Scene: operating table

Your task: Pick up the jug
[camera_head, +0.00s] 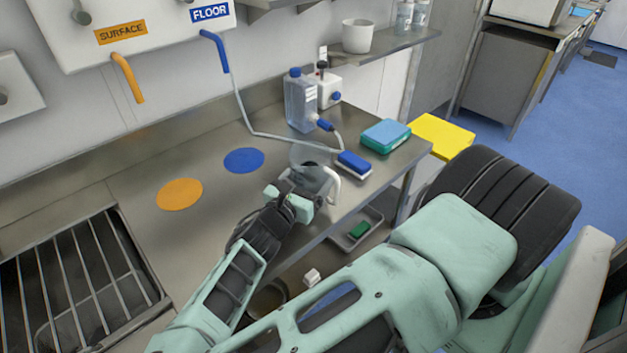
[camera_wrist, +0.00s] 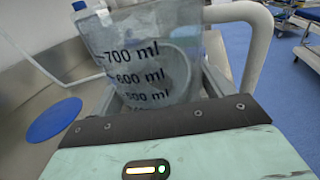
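The jug (camera_head: 313,163) is clear, with a pale handle on its right side, and is at the front of the steel worktop, partly hidden by my gripper. In the wrist view the jug (camera_wrist: 145,60) is close ahead, with dark ml marks and the handle (camera_wrist: 262,35) at right. My gripper (camera_head: 302,188) is at the jug's near side. Its fingers (camera_wrist: 160,95) are spread on either side of the jug's body, the right one between body and handle. I see no clear sign of them pressing on it.
A blue-capped bottle (camera_head: 300,100) and a white container (camera_head: 326,90) stand behind the jug. A blue brush (camera_head: 354,163) and a teal-blue sponge pack (camera_head: 386,134) lie to its right. A blue disc (camera_head: 244,160) and an orange disc (camera_head: 180,194) mark clear worktop at left.

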